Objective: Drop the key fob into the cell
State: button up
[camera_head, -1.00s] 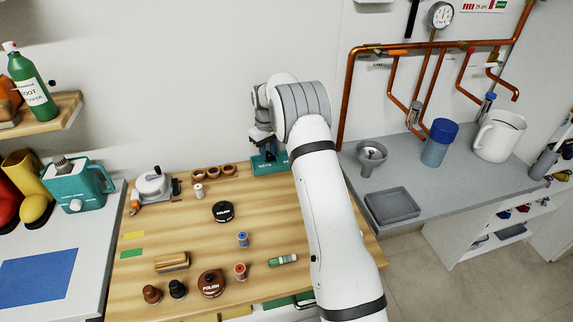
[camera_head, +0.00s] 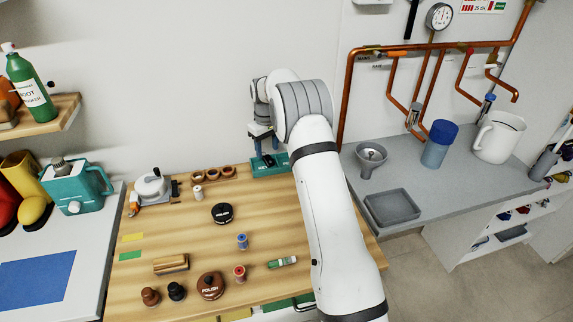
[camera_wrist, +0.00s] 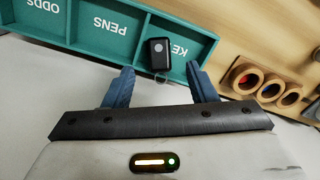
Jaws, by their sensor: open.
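The key fob (camera_wrist: 159,55) is black with a small grey button and a wire ring. In the wrist view it shows at the KEYS cell of the teal tray (camera_wrist: 205,47), close to the divider with the PENS cell. Its ring overlaps the tray's near wall; I cannot tell whether the fob lies on the floor or leans on the wall. My gripper (camera_wrist: 162,86) is open, its blue fingers wide apart on either side of the fob and not touching it. In the head view the tray (camera_head: 270,171) stands at the back of the bench, partly behind my arm.
A wooden holder (camera_wrist: 257,85) with round cups stands beside the tray. The wooden bench (camera_head: 165,220) holds a black tin (camera_head: 222,213), spools and a brown polish tin (camera_head: 210,285). A grey counter (camera_head: 430,185) is at the right. The wall is close behind the tray.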

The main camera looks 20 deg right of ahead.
notch_tip(320, 180, up, 5)
jog(key=shift+r, duration=0.1)
jog(key=shift+a, duration=0.1)
dwell(0.3)
jog(key=s+r+m+t, duration=0.1)
jog(key=s+r, duration=0.6)
jog(key=s, duration=0.4)
jog(key=s+r+m+t, duration=0.1)
jog(key=s+r+m, duration=0.1)
jog(key=s+r, duration=0.7)
jog(key=s+f+m, duration=0.1)
jog(key=s+f, duration=0.1)
jog(key=s, duration=1)
jog(key=s+f+m+t, duration=0.1)
jog(key=s+f, duration=0.2)
jog(key=s, duration=0.9)
